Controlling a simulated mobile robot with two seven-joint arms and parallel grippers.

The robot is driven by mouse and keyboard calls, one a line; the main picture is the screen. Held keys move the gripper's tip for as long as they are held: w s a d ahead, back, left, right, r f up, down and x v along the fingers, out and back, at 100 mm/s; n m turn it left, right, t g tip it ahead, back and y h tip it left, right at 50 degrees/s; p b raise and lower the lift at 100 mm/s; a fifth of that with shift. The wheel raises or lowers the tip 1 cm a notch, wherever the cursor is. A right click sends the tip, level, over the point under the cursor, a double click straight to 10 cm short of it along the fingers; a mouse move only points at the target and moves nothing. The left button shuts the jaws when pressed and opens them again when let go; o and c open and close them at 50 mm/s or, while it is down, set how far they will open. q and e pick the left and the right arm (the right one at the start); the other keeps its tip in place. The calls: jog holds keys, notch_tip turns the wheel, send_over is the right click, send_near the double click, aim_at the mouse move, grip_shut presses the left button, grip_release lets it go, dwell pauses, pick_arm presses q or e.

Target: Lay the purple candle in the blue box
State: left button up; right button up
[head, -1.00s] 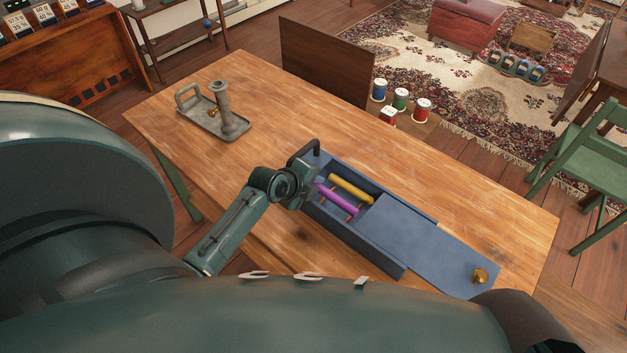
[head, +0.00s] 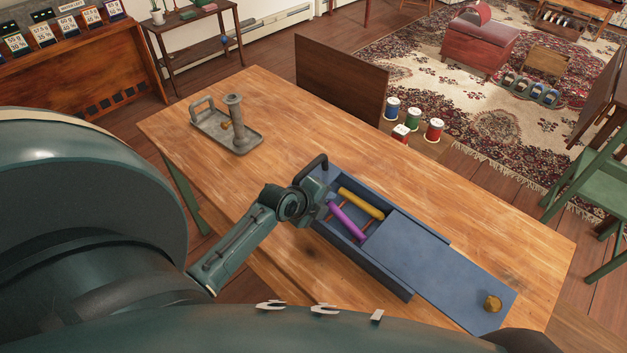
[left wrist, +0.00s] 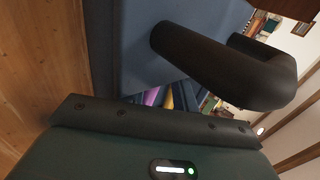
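The blue box (head: 362,262) stands on the wooden table with its lid slid partly off to the right. The purple candle (head: 347,222) is inside the box's open left part, slanted beside a yellow candle (head: 361,203). I cannot tell whether it lies flat on the bottom. In the left wrist view the purple candle (left wrist: 151,97) shows as a small strip past the gripper. My right gripper is out of view.
The box's blue lid (head: 440,262) has a brass knob (head: 492,303). A grey tray with a candlestick (head: 235,122) stands at the table's far left. Bare tabletop lies between tray and box. Several thread spools (head: 413,120) stand beyond the table.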

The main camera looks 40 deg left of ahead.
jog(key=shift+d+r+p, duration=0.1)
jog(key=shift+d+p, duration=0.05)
jog(key=shift+p, duration=0.3)
pick_arm(q)
jog(key=v, duration=1.2)
jog(key=shift+s+r, duration=0.2)
jog(key=shift+s, duration=0.05)
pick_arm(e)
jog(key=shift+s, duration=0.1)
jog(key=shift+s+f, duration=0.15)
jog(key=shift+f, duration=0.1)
